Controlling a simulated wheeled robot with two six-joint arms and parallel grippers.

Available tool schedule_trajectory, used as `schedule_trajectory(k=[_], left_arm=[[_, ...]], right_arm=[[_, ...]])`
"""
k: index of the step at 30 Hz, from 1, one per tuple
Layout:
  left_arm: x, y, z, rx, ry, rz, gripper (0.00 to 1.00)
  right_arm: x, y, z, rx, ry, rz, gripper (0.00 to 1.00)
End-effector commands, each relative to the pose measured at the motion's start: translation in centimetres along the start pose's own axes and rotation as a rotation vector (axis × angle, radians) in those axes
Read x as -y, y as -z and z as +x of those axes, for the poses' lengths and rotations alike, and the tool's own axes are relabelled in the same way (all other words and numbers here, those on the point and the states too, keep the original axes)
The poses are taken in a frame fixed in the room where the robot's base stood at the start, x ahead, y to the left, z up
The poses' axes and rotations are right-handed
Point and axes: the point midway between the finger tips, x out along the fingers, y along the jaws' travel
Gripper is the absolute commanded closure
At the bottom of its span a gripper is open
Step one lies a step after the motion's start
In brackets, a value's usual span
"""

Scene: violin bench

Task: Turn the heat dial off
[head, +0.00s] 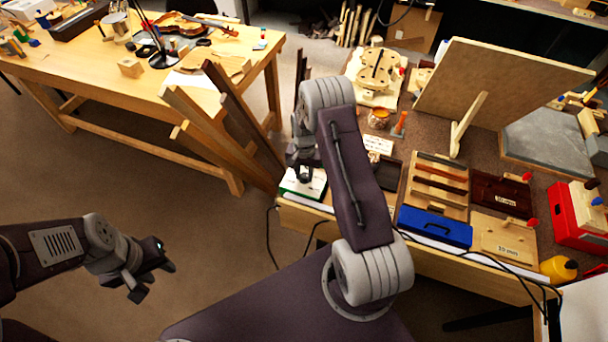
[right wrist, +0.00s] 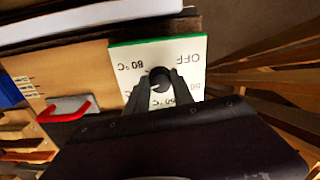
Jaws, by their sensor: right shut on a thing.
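The heat dial (right wrist: 160,76) is a dark round knob on a white plate (right wrist: 191,47) with a green edge. In the right wrist view the plate carries the marks OFF and 80 °C, seen upside down, with other marks partly covered by my fingers. My right gripper (right wrist: 158,84) is shut on the dial. In the head view my right gripper (head: 304,176) is over the white plate (head: 316,187) at the bench's left front corner, and its fingers hide the dial. My left gripper (head: 155,281) is open and empty above the floor.
A red handle (right wrist: 66,112) is beside the plate in the right wrist view. A blue case (head: 435,226) and a wooden rack (head: 437,187) are on the bench to the right. Wooden boards (head: 222,125) lean left of the plate. Cables (head: 273,235) hang at the front.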

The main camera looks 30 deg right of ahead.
Motion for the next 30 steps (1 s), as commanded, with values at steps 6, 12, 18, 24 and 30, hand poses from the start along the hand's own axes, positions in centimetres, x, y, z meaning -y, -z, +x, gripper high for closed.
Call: schedule_trajectory(k=[6,12,18,24,30], left_arm=[[0.01,-0.03,0.31,0.0,0.0,0.0,0.64],[0.01,-0.05,0.53,0.0,0.0,0.0,0.64],[0.02,-0.08,0.73,0.0,0.0,0.0,0.64],[0.02,-0.09,0.9,0.0,0.0,0.0,0.64],[0.02,-0.11,1.05,0.0,0.0,0.0,0.64]], right_arm=[[0.07,0.35,-0.21,-0.01,0.004,-0.203,1.0],[0.02,0.38,-0.23,-0.01,0.003,-0.393,1.0],[-0.01,0.44,-0.26,-0.012,0.002,-0.583,1.0],[-0.04,0.51,-0.29,-0.013,0.001,-0.773,1.0],[-0.06,0.58,-0.31,-0.015,0.0,-0.963,1.0]])
